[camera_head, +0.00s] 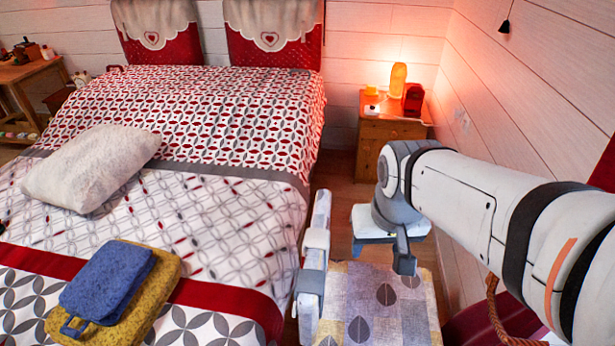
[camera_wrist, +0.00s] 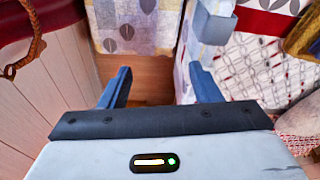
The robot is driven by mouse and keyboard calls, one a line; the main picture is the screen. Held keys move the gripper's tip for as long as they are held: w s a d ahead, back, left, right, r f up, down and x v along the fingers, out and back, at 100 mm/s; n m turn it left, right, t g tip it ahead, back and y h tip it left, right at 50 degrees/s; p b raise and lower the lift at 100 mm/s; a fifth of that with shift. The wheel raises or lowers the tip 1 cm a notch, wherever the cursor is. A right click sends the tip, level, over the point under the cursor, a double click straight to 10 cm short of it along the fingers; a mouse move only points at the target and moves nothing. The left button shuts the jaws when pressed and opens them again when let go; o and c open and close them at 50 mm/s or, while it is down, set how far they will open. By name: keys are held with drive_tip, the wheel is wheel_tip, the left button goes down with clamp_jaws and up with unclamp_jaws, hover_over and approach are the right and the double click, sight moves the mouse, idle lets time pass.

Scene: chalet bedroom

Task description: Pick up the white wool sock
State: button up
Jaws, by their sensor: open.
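I do not see the white wool sock in either view. My gripper (camera_wrist: 159,68) is open and empty in the wrist view, its two dark blue fingers wide apart over bare wooden floor. The arm hides part of the floor and wall there.
The bed (camera_head: 215,110) fills the left, with a white pillow (camera_head: 92,168), a blue folded item (camera_head: 106,282) and a yellow cloth (camera_head: 165,285). A wooden nightstand (camera_head: 370,137) with a lit lamp (camera_head: 397,82) stands behind. A rope (camera_wrist: 28,45) hangs left.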

drive_tip(key=o, duration=0.5)
drive_tip(key=shift+m+g, duration=0.5)
drive_tip(key=shift+g, duration=0.2)
drive_tip(key=w+a+f, duration=0.1)
drive_tip(key=w, duration=0.2)
drive_tip(key=w+a+f+b, duration=0.1)
drive_tip(key=w, duration=0.2)
drive_tip(key=w+a+f, duration=0.2)
drive_tip(key=w, duration=0.1)
drive_tip(key=shift+w+b, duration=0.3)
drive_tip(key=shift+w, duration=0.05)
drive_tip(key=shift+o, duration=0.2)
drive_tip(key=m+g+b, duration=0.1)
hover_over(317, 236)
drive_tip(key=f, duration=0.5)
drive_tip(key=shift+w+d+f, duration=0.15)
drive_tip(key=shift+w+f, duration=0.1)
drive_tip(key=shift+w, duration=0.05)
drive_tip(key=shift+w+f, duration=0.15)
drive_tip(key=shift+f, duration=0.5)
drive_tip(key=shift+s+f, duration=0.25)
drive_tip(key=shift+f, duration=1.45)
drive_tip(key=shift+s+f, duration=0.2)
drive_tip(key=shift+f, duration=1.45)
